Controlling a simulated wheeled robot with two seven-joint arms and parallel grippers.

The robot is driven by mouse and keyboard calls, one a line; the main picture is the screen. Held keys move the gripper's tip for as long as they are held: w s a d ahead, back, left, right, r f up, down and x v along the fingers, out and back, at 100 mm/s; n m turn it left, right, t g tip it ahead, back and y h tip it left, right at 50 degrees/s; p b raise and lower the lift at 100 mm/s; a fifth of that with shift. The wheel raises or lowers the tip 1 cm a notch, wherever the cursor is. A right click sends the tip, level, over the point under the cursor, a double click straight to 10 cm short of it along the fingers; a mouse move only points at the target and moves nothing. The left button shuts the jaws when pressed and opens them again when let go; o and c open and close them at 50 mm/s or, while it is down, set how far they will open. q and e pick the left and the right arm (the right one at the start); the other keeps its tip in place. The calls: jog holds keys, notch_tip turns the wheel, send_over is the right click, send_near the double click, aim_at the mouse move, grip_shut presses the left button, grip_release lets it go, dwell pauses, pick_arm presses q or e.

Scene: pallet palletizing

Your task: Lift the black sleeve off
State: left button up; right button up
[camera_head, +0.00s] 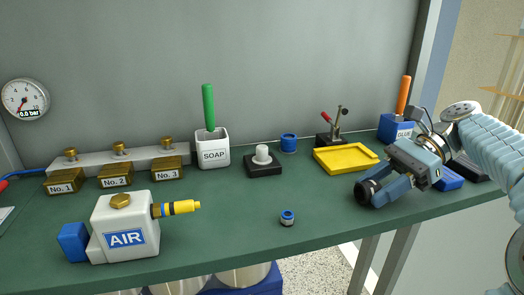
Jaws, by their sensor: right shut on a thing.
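My right gripper (373,190) comes in from the right and is low over the right part of the green bench. It is shut on a dark round piece, which looks like the black sleeve (364,190). The fingers hide part of the piece, and I cannot tell whether it touches the bench. My left gripper is not in view.
A yellow tray (345,157) lies just behind my right gripper, with a blue glue holder (395,129) farther back.

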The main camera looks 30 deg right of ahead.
jog(key=o, duration=1.2)
jog(key=shift+r, duration=0.35)
notch_tip(320, 180, up, 3)
jog(key=shift+r+p, duration=0.1)
jog(key=shift+p, duration=0.55)
jog(key=s+a+r, duration=0.2)
jog(key=a+r, duration=0.1)
jog(key=a, duration=0.1)
jog(key=s+a+r, duration=0.6)
jog(key=a, duration=0.1)
jog(key=shift+a+b, duration=0.3)
